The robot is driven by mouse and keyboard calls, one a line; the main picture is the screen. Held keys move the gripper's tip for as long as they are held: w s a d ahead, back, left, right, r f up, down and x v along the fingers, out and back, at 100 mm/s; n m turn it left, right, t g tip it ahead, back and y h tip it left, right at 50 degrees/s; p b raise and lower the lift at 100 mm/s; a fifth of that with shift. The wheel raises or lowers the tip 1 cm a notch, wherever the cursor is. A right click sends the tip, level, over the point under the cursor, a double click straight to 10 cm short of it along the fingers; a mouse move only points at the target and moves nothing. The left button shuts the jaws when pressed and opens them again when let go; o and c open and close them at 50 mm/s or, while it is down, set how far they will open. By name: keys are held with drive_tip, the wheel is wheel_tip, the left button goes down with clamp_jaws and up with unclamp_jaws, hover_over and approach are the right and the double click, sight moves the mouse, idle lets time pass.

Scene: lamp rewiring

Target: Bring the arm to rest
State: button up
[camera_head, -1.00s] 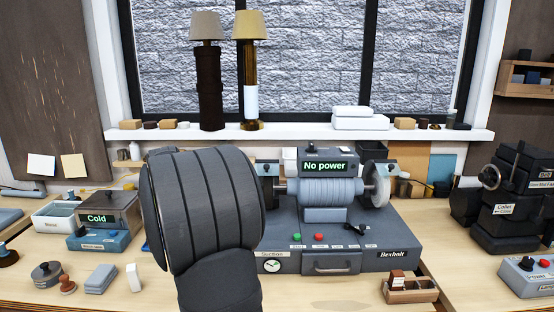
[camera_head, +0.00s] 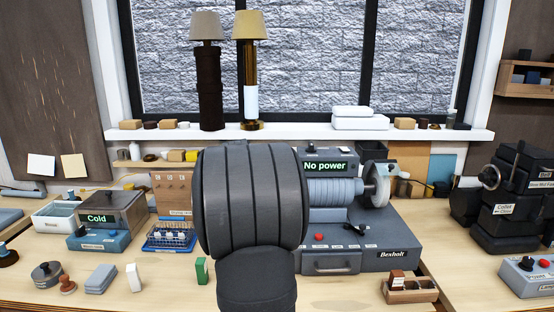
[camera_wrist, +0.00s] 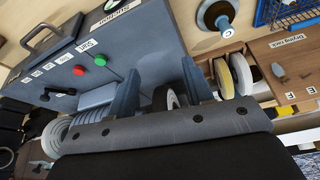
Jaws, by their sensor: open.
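My gripper (camera_wrist: 160,80) shows in the wrist view with its two blue-grey fingers apart. I see nothing held between them; a dark round part and pale discs appear behind. In the head view my dark arm rises in front of the bench machine (camera_head: 400,236) and hides its left part, and the gripper itself is hidden there. The machine's display (camera_head: 325,167) reads "No power". Its red button (camera_wrist: 79,70) and green button (camera_wrist: 100,60) show in the wrist view.
A wooden rack (camera_head: 172,190) and a blue wire basket (camera_head: 170,238) stand left of my arm. A green block (camera_head: 202,271) lies close to it. A wooden tray (camera_head: 410,297) sits at front right. Two lamps (camera_head: 207,85) (camera_head: 250,80) stand on the sill.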

drive_tip(key=s+d+m+h, duration=0.1)
drive_tip(key=d+m, duration=0.3)
drive_tip(key=d, duration=1.3)
drive_tip(key=shift+d+m+g+h, duration=0.3)
drive_tip(key=shift+d+m+g, duration=0.1)
